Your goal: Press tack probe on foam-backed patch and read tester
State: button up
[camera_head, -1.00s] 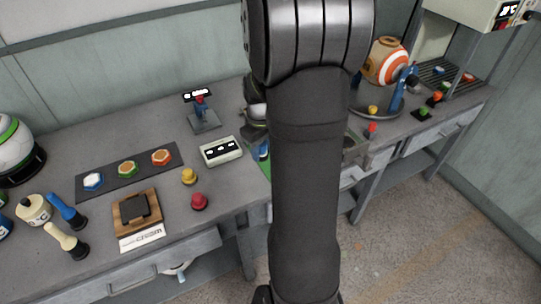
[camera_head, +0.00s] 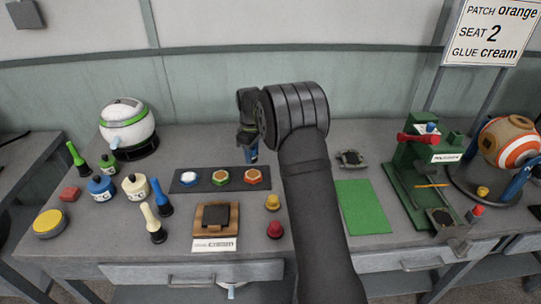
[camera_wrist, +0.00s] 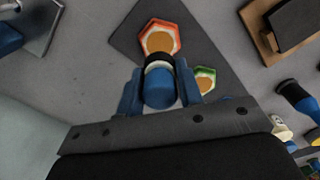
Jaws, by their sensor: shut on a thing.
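My gripper (camera_wrist: 160,95) is shut on a blue-topped probe (camera_wrist: 160,88) with white and black bands. In the wrist view the probe is seen from above, over or beside the near edge of the orange patch (camera_wrist: 160,42); whether it touches cannot be told. In the head view my gripper (camera_head: 250,155) is behind the dark strip (camera_head: 205,182), partly hidden by my arm. On the strip lie a blue-rimmed patch (camera_head: 189,180), a green-rimmed patch (camera_head: 220,177) and the red-rimmed orange patch (camera_head: 257,175). A sign (camera_head: 497,32) reads patch orange, seat 2, glue cream.
A wooden block with a dark pad (camera_head: 215,218) stands in front of the strip. Yellow (camera_head: 273,202) and red (camera_head: 275,229) knobs stand beside it. Pots and handled tools crowd the left. A green mat (camera_head: 363,207) and a green press (camera_head: 415,160) are at the right.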

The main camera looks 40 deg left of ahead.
aim_at(253, 174)
jog(key=shift+f, duration=2.95)
jog(key=shift+f, duration=0.5)
jog(key=shift+r, duration=3.5)
